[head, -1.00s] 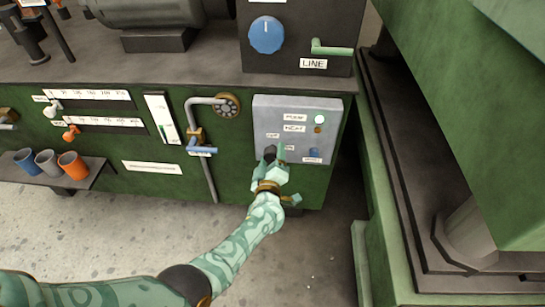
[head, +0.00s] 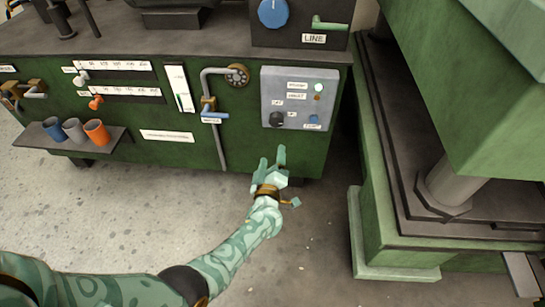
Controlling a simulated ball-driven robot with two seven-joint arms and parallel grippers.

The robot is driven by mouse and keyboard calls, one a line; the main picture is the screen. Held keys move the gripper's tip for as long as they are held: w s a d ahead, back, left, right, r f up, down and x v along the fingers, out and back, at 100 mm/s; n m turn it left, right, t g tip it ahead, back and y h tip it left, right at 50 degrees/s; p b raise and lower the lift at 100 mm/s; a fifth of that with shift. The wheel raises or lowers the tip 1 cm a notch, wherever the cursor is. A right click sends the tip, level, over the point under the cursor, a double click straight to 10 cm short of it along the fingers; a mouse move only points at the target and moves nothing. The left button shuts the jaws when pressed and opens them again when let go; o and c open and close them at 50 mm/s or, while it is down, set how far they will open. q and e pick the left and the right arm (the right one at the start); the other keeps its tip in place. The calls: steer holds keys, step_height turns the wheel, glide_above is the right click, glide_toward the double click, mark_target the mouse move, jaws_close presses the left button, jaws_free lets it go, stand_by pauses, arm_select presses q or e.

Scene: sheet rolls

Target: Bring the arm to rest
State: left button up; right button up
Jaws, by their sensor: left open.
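My left arm (head: 225,252), patterned in light and dark green, comes in from the lower left. My left gripper (head: 272,160) is open and empty, just below the grey control panel (head: 299,82) on the green machine. The fingers are apart from the panel. The panel carries a black knob (head: 277,119), a blue button (head: 313,119), a pale lamp (head: 319,87) and small labels. My right gripper is not in view.
A shelf (head: 40,140) with a blue, a grey and an orange cup (head: 97,132) juts out at the left. A pipe with a blue-handled valve (head: 212,116) runs left of the panel. A large green press (head: 470,100) stands at the right. The floor (head: 140,220) is clear.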

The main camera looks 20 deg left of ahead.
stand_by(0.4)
arm_select(q)
steer(key=s+d+f+m+g+h+p, duration=0.5)
steer(key=s+f+m+g+h, duration=0.1)
steer(key=s+f+m, duration=0.45)
steer(key=s+a+f+m+g+p, duration=0.1)
steer(key=s+f+m+g+p, duration=0.15)
steer(key=s, duration=0.45)
steer(key=s+a+f+m+g+p, duration=0.1)
steer(key=s+f, duration=0.2)
steer(key=s, duration=0.4)
steer(key=s+a+r+m+g+p, duration=0.1)
steer(key=s+a+g+p, duration=0.1)
steer(key=s, duration=1.2)
steer(key=s+a+r+m+g+p, duration=0.1)
steer(key=s+a+g+p, duration=0.2)
steer(key=s, duration=1.1)
steer(key=s+a+r+m+g+y+p, duration=0.1)
steer(key=s+a+g+p, duration=0.2)
steer(key=s, duration=1.1)
steer(key=shift+s+p, duration=0.25)
steer(key=shift+p, duration=0.8)
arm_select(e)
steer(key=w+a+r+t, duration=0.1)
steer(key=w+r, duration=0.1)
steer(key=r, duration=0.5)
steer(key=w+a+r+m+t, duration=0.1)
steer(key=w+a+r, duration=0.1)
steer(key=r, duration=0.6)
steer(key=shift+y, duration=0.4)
